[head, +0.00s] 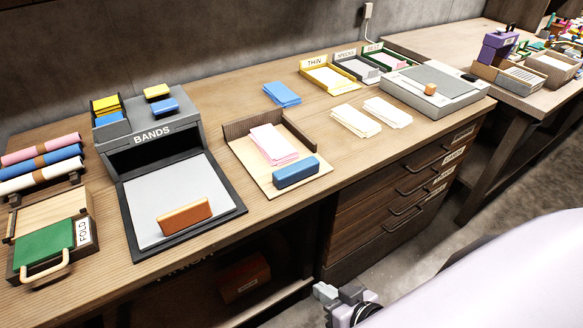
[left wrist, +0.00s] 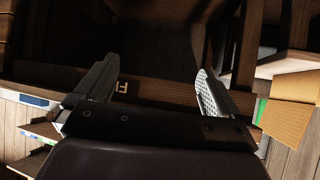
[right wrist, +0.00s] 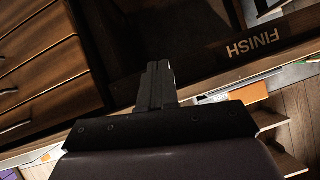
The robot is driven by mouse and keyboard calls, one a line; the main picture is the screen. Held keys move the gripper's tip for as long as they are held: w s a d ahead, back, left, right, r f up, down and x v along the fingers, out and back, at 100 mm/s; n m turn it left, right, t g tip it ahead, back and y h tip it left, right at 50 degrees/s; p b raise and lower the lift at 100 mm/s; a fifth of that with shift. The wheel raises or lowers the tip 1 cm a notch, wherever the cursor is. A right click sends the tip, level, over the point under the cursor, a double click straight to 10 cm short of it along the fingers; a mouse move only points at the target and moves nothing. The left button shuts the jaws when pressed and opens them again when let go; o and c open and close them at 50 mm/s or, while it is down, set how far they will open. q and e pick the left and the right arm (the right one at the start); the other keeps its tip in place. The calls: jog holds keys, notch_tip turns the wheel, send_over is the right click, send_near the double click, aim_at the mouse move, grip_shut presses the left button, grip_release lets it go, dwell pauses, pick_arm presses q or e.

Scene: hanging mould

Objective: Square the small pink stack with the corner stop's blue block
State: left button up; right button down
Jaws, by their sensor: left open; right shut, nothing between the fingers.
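The small pink stack (head: 272,143) lies on the light wooden base of the corner stop (head: 258,176). Its sheets look slightly fanned and uneven. The corner stop has dark raised walls at the back and right. The blue block (head: 296,172) lies on the base's front edge, just in front of the stack, with a small gap. My right gripper (head: 340,294) is low, in front of the bench and below its top, away from the stack. In the right wrist view it is shut and empty (right wrist: 158,80). My left gripper (left wrist: 155,85) is open and empty in its wrist view.
The BANDS station (head: 150,137) with an orange block (head: 184,216) stands left of the corner stop. Blue sheets (head: 282,94) lie behind it, cream stacks (head: 357,120) to the right. The bench's front edge and drawers (head: 390,200) lie between my right gripper and the top.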

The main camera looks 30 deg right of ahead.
jog(key=w+d+r+m+t+b, duration=0.3)
jog(key=w+m, duration=0.1)
jog(key=m, duration=0.2)
jog(key=m+t+b, duration=0.3)
jog(key=m, duration=0.8)
send_near(299, 176)
jog(key=shift+n+h, duration=0.3)
jog(key=shift+h, duration=0.1)
jog(key=w, duration=0.3)
jog(key=w+a, duration=0.1)
jog(key=w, duration=0.1)
jog(key=shift+w+p, duration=0.1)
jog(key=shift+p, duration=0.25)
jog(key=shift+w+a+f, duration=0.1)
jog(key=shift+w, duration=0.65)
